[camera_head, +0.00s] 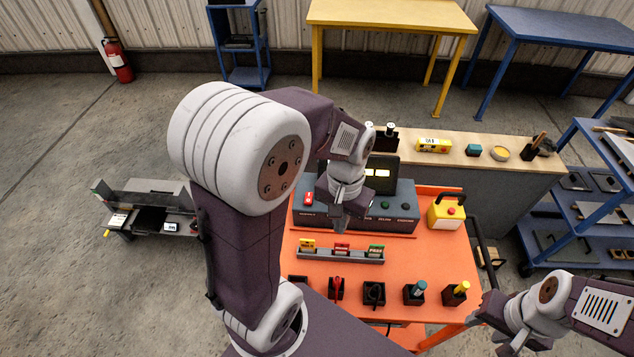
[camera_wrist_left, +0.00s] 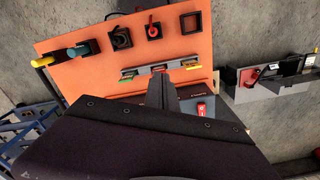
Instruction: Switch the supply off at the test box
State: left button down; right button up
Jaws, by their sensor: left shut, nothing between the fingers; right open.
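The test box (camera_head: 398,213) is a blue-grey console at the back of the orange table, with a dark raised panel behind it. Its red switch (camera_head: 308,198) is at the left end and also shows in the left wrist view (camera_wrist_left: 201,108). Green buttons sit further right on its face. My left gripper (camera_head: 338,218) is shut and empty, over the front of the box, to the right of the red switch; the arm hides part of the box. In the left wrist view its fingers (camera_wrist_left: 160,92) point toward the box. My right gripper (camera_head: 492,322) is open, right of the table.
A grey rack (camera_head: 340,256) with yellow, red and green tags lies in front of the box. Several black holders with tools line the table's (camera_head: 440,262) front. A yellow box with a red button (camera_head: 450,211) stands at the right. A wooden-topped bench (camera_head: 460,154) is behind.

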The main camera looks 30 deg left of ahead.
pick_arm(q)
jog(key=w+a+r+n+b, duration=0.3)
jog(key=w+a+r, duration=0.1)
jog(key=w+a, duration=0.45)
jog(key=n+b, duration=0.2)
send_over(309, 200)
notch_tip(309, 200, down, 2)
jog(key=shift+f, duration=0.2)
notch_tip(309, 200, down, 14)
jog(key=shift+b, duration=0.5)
jog(key=shift+f, duration=0.15)
